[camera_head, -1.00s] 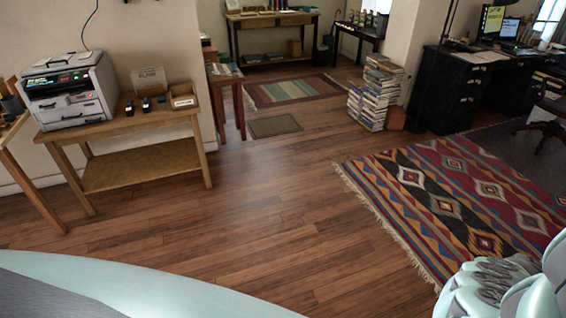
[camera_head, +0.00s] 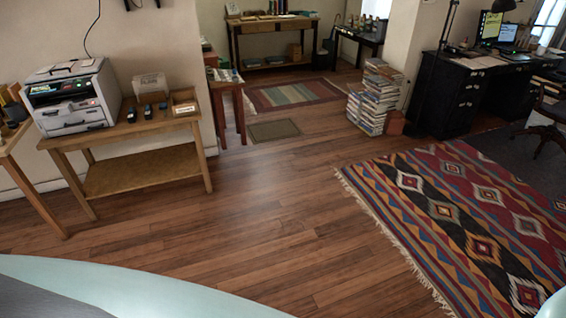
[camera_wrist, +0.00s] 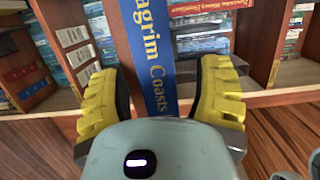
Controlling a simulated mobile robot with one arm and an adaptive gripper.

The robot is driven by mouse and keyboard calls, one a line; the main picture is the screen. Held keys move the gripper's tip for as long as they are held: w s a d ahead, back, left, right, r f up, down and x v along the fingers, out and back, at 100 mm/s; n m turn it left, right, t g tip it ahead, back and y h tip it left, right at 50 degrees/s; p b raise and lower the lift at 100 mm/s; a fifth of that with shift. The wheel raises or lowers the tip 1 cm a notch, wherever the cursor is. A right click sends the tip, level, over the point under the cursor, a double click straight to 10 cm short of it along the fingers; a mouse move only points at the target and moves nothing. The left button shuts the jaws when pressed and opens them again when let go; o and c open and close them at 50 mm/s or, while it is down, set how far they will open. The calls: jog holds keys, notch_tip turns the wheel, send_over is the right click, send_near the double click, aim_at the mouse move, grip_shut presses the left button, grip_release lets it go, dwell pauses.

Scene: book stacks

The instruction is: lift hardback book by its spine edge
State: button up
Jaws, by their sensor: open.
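A hardback book (camera_wrist: 150,45) with a blue spine lettered "…agrim Coasts" shows in the wrist view, running from the top edge down to my gripper. My gripper (camera_wrist: 163,88) has its yellow padded fingers open, one on each side of the spine. A gap shows between the spine and each finger. The spine's lower end is hidden behind the gripper's pale body.
Wooden shelving (camera_wrist: 260,45) with several other books surrounds the gripper in the wrist view. In the head view, a printer table (camera_head: 135,130) is at left, a book stack (camera_head: 375,98) and dark desk (camera_head: 455,100) are beyond, and a patterned rug (camera_head: 450,210) lies right. Floor between is clear.

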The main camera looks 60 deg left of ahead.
jog(key=shift+o, duration=0.3)
grip_shut()
dwell(0.4)
